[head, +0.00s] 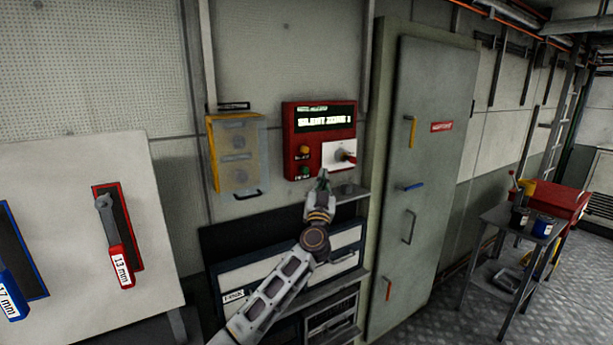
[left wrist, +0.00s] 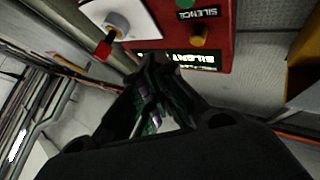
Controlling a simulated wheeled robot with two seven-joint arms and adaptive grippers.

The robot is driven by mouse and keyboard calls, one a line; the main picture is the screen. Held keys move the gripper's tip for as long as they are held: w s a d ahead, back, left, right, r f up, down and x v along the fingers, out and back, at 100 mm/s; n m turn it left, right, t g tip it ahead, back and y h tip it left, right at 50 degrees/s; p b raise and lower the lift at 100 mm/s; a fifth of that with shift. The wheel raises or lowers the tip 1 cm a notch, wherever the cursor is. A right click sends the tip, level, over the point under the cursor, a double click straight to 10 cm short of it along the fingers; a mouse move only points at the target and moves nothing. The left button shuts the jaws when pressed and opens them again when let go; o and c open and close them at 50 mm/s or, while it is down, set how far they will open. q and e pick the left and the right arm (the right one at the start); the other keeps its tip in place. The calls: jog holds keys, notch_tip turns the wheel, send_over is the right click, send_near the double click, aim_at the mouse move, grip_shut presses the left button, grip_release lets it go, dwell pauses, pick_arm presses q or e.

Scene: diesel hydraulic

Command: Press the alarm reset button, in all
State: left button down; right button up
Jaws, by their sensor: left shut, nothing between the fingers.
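The red alarm panel (head: 293,112) is on the wall, with a lit display (head: 324,119) that reads "SILENT" and more. A yellow button (head: 304,150) sits above a green button (head: 304,172). The label by the yellow one reads "SILENCE"; the green one's label is too small to read. A white plate with a knob and red handle (head: 340,155) is at their right. My left gripper (head: 323,182) is shut and empty, just right of and below the green button in the picture. In the left wrist view the yellow button (left wrist: 198,38) and green button (left wrist: 183,4) show beyond the fingers, apart from them.
A yellow-framed clear box (head: 237,155) hangs left of the panel. A shelf and drawer unit (head: 290,268) is below. A grey cabinet door (head: 433,150) stands right. A white board with wrenches (head: 60,180) is at left, a small table (head: 510,222) at far right.

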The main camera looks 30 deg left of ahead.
aim_at(304, 170)
pick_arm(q)
jog(key=w+a+b, duration=0.1)
jog(key=w+a, duration=0.2)
jog(key=a, duration=0.2)
jog(key=shift+a, duration=0.15)
dwell(0.4)
dwell(0.9)
dwell(0.5)
jog(key=shift+w+a+p, duration=0.2)
jog(key=shift+a+p, duration=0.15)
jog(key=shift+p, duration=0.05)
jog(key=shift+w+a, duration=0.1)
jog(key=shift+a, duration=0.05)
dwell(0.7)
